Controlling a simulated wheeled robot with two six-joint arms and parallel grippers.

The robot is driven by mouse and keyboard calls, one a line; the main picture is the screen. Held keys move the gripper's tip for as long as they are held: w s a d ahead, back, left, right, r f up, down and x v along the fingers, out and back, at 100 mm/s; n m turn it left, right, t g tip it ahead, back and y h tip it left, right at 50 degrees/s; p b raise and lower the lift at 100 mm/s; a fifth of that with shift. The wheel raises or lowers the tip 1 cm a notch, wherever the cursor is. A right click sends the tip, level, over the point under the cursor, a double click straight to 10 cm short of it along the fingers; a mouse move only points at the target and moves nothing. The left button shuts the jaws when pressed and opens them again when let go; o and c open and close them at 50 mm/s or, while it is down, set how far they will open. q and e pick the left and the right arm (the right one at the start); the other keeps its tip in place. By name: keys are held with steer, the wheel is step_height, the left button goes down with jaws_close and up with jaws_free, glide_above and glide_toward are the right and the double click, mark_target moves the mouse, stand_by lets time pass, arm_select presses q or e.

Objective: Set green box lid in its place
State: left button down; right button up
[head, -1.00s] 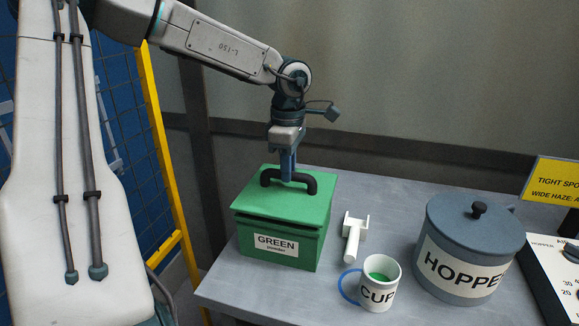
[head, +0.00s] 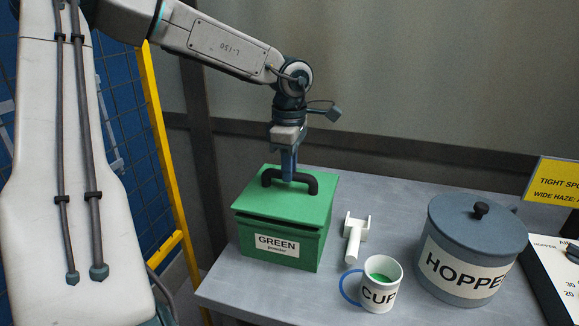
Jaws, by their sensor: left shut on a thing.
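The green box (head: 277,246), labelled "GREEN powder", stands near the left end of the grey table. Its green lid (head: 255,204) lies on top of the box, with a dark gap showing under its front edge. The lid has a black arched handle (head: 312,186). My left gripper (head: 289,177) points straight down and is shut on the handle. Whether the lid is fully seated at the back is hidden. My right gripper is out of view.
A white scoop (head: 352,238) lies right of the box. A cup (head: 377,284) with green contents and a blue handle stands in front. A lidded grey hopper (head: 470,262), a panel (head: 548,268) and a yellow sign (head: 560,185) are further right. A yellow post (head: 160,140) stands left of the table (head: 228,284).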

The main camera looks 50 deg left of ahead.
arm_select(q)
steer(key=shift+f, duration=0.1)
stand_by(0.4)
steer(key=shift+f+b, duration=0.75)
steer(key=shift+r, duration=0.1)
steer(key=c, duration=0.9)
jaws_free()
steer(key=shift+r, duration=0.1)
steer(key=shift+r+p, duration=3.05)
steer(key=shift+r, duration=0.9)
steer(key=shift+r, duration=0.1)
